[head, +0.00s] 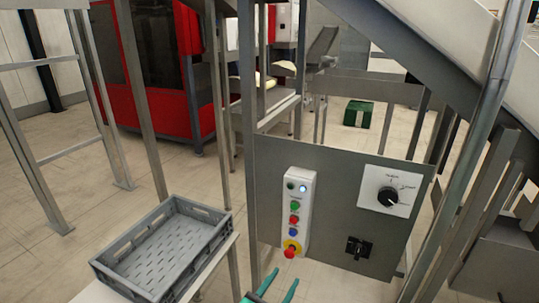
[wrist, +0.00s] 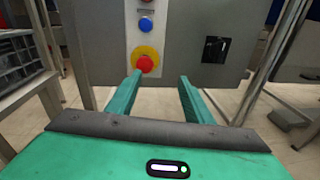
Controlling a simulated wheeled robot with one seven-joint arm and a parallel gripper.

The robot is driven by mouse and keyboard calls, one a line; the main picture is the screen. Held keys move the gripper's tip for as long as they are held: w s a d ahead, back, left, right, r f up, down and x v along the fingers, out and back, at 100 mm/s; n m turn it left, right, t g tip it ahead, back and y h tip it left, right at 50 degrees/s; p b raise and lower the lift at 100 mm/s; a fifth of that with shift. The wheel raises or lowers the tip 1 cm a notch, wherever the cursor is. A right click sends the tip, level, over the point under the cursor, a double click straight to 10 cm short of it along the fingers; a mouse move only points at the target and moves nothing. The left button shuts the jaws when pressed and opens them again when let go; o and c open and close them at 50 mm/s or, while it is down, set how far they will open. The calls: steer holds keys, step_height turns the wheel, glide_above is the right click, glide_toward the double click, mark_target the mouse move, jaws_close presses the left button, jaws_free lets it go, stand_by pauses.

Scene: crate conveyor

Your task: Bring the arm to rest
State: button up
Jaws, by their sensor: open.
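My gripper (head: 272,282) shows at the bottom of the head view, with only its green fingertips in sight. In the wrist view my gripper (wrist: 160,88) is open, its two green fingers apart with nothing between them. It is in front of the grey control panel (head: 335,165), near the panel's lower part. The red emergency button on its yellow ring (head: 291,248) is just beyond the fingers; it also shows in the wrist view (wrist: 145,63), near the left fingertip. I cannot tell the exact gap between fingertip and button.
A grey empty crate (head: 165,245) sits on a stand at the left. The panel carries a white button strip (head: 297,210), a rotary knob (head: 388,196) and a black switch (head: 357,248). Metal posts and a sloping conveyor (head: 440,50) frame the panel. A green box (head: 357,113) lies on the floor behind.

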steer(key=s+d+r+m+g, duration=0.1)
steer(key=d+r+m+g, duration=0.35)
steer(key=d+m, duration=0.35)
steer(key=s+d+r+m+g, duration=0.2)
steer(key=d+r+m+g, duration=0.3)
steer(key=d, duration=0.4)
steer(key=s+d+r+m+g, duration=0.1)
steer(key=d+r+m+g, duration=0.2)
steer(key=d+m+g, duration=0.5)
steer(key=s+d+r+m+y, duration=0.3)
steer(key=s+d+r+m, duration=0.1)
steer(key=s, duration=0.3)
steer(key=s+d+r+m+t+y, duration=0.1)
steer(key=s+d+r+m+y, duration=0.2)
steer(key=s+r+m, duration=0.2)
steer(key=s+d+r+m+t+y, duration=0.1)
steer(key=s+d+r+m+y, duration=0.1)
steer(key=s+d+r+m, duration=0.2)
steer(key=s+r+m, duration=0.1)
steer(key=s+r, duration=0.2)
steer(key=s, duration=0.2)
steer(key=shift+s+d+m+y, duration=0.15)
steer(key=shift+d+m+y, duration=0.15)
steer(key=shift+d+y, duration=0.1)
steer(key=shift+r+t, duration=0.1)
steer(key=shift+t, duration=0.15)
steer(key=shift+w+f, duration=0.25)
steer(key=shift+w, duration=0.4)
